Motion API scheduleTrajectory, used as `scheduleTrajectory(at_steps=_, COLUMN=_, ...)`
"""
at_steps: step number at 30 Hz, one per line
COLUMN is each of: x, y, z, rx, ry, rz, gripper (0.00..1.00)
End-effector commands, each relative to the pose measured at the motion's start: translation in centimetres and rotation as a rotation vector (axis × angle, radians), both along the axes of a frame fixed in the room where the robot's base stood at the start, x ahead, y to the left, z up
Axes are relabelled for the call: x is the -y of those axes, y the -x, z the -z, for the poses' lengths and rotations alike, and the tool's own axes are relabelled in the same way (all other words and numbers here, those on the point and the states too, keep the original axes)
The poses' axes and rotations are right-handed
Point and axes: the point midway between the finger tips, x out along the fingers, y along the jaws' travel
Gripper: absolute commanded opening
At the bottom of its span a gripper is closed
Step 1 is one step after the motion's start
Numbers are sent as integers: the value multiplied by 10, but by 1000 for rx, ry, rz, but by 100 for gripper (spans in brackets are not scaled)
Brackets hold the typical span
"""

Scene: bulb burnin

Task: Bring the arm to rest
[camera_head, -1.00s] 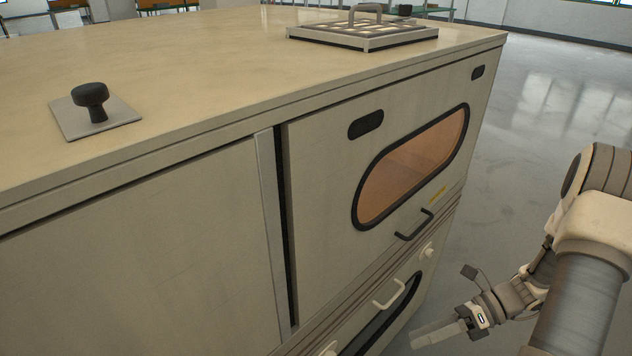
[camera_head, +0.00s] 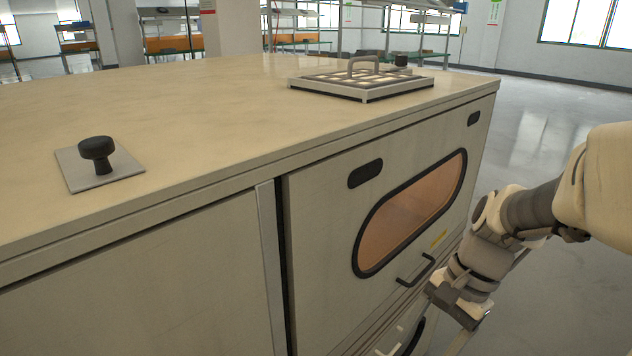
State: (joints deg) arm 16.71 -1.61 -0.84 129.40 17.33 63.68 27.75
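My arm comes in from the right edge and bends down in front of the cabinet's right end. My gripper (camera_head: 462,335) is at its lower end, low beside the black door handle (camera_head: 415,270). The fingers are partly hidden and small, so I cannot tell whether they are open or shut. I see nothing held in it. I cannot tell whether the gripper touches the cabinet.
The beige cabinet (camera_head: 230,110) fills the left and middle. On its top are a black knob on a plate (camera_head: 97,155) and a handled tray (camera_head: 330,88). Its windowed door (camera_head: 320,230) looks closed. A pale lower handle (camera_head: 390,345) is near my gripper. Open floor (camera_head: 545,110) lies right.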

Motion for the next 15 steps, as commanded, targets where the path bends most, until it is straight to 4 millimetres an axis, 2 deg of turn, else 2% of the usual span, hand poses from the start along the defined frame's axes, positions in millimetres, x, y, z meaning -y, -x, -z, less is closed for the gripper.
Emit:
scheduleTrajectory(at_steps=3, x=-6, y=8, z=-19, rx=115, ry=66, rz=-139, gripper=70)
scheduleTrajectory(at_steps=15, x=-20, y=35, z=-68, rx=464, ry=300, rz=-589, gripper=70)
